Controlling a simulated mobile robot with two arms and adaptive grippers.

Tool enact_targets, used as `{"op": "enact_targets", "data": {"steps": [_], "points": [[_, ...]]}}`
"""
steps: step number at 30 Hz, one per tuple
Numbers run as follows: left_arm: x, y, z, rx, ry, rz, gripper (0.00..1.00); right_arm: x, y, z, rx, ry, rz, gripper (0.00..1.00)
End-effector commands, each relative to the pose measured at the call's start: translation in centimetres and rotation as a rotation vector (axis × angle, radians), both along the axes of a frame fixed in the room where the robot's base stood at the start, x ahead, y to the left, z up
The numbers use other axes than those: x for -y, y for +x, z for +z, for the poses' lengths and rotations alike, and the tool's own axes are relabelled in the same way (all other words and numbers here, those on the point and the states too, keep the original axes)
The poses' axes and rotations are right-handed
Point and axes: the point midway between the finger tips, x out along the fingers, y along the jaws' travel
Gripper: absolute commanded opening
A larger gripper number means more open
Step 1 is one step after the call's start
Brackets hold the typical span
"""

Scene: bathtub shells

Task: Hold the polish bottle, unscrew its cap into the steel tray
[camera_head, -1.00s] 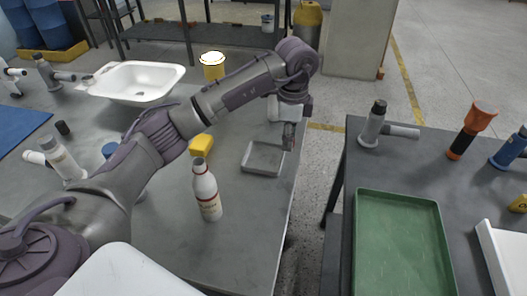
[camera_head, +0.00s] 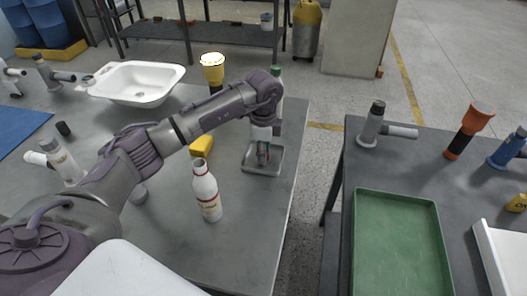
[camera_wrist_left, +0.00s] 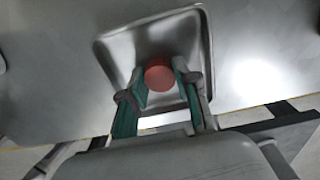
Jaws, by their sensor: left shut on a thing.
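The polish bottle (camera_head: 207,192), white with a red band and a label, stands upright on the grey table in the head view. No gripper touches it. The steel tray (camera_head: 247,168) lies to its right near the table's edge. My left gripper (camera_head: 262,156) points down over the tray. In the left wrist view my left gripper (camera_wrist_left: 162,82) is shut on a round red cap (camera_wrist_left: 160,74), with the steel tray (camera_wrist_left: 112,52) around it. I cannot tell whether the cap touches the tray floor. My right gripper is not in view.
A yellow block (camera_head: 201,146) lies behind the bottle. A second table at right holds a green tray (camera_head: 400,245) and an orange-headed torch (camera_head: 470,130). A gap separates the two tables.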

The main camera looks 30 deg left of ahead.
Motion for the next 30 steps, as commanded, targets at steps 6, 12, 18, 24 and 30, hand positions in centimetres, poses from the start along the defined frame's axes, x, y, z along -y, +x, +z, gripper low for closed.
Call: {"op": "enact_targets", "data": {"steps": [6,12,18,24,30], "points": [[0.0,0.0,-0.3,0.0,0.0,0.0,0.41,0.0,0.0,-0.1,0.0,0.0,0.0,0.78],[0.0,0.0,-0.3,0.0,0.0,0.0,0.56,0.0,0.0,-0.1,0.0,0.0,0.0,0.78],[0.0,0.0,-0.1,0.0,0.0,0.0,0.56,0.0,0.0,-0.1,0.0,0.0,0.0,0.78],[0.0,0.1,2.1,0.005,0.0,0.0,0.56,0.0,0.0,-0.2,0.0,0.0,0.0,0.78],[0.0,0.1,6.5,0.005,-0.001,-0.001,0.56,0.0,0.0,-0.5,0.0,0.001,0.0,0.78]]}}
